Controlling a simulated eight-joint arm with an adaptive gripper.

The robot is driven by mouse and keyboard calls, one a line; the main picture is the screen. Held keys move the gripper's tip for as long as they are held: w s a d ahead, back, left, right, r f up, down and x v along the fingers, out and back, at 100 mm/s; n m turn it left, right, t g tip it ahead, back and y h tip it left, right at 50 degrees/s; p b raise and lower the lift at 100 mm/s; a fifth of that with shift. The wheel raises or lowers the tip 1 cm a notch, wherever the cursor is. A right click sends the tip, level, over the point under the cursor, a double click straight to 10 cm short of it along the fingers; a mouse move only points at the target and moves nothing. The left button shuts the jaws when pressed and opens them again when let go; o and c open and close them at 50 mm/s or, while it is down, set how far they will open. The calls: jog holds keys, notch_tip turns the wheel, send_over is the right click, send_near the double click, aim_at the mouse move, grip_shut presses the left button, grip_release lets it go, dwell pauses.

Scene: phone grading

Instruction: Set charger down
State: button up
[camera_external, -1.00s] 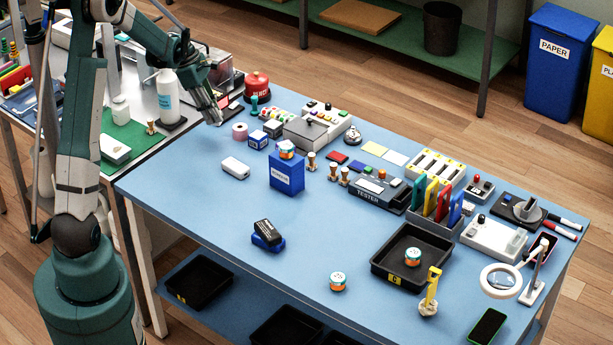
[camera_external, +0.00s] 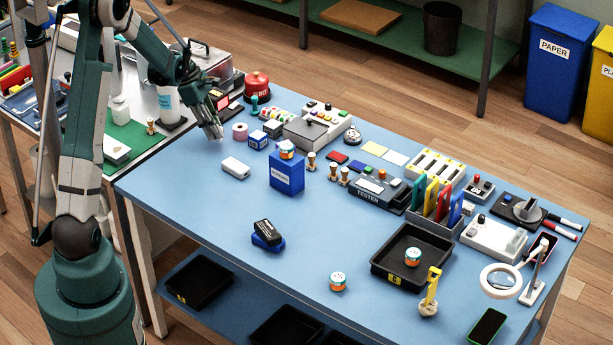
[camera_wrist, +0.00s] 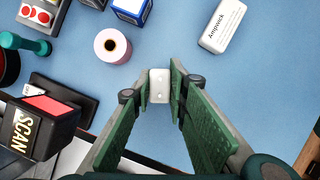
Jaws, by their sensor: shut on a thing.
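My gripper (camera_wrist: 160,92) is shut on a small white charger (camera_wrist: 160,82), its pale end with small dark marks showing between the green fingers. In the external view my gripper (camera_external: 216,136) points down close to the blue table (camera_external: 215,205), near its back left part. The charger is too small there to make out clearly. I cannot tell whether the charger touches the table top. A white brick marked Ampbrick (camera_wrist: 223,25) lies apart from my gripper; it also shows in the external view (camera_external: 235,167).
A pink tape roll (camera_wrist: 113,46) stands close to my gripper. A black SCAN device (camera_wrist: 38,125) is at the left in the wrist view. A blue box (camera_external: 287,173) with a small jar on top stands further right. Bare table surrounds the charger.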

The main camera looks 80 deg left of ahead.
jog(key=shift+f, duration=1.55)
jog(key=shift+f+b, duration=0.2)
jog(key=shift+b, duration=0.15)
jog(key=o, duration=0.9)
jog(key=shift+r, duration=0.15)
jog(key=p+v, duration=0.1)
jog(key=v, duration=1.1)
jog(key=shift+p, duration=0.4)
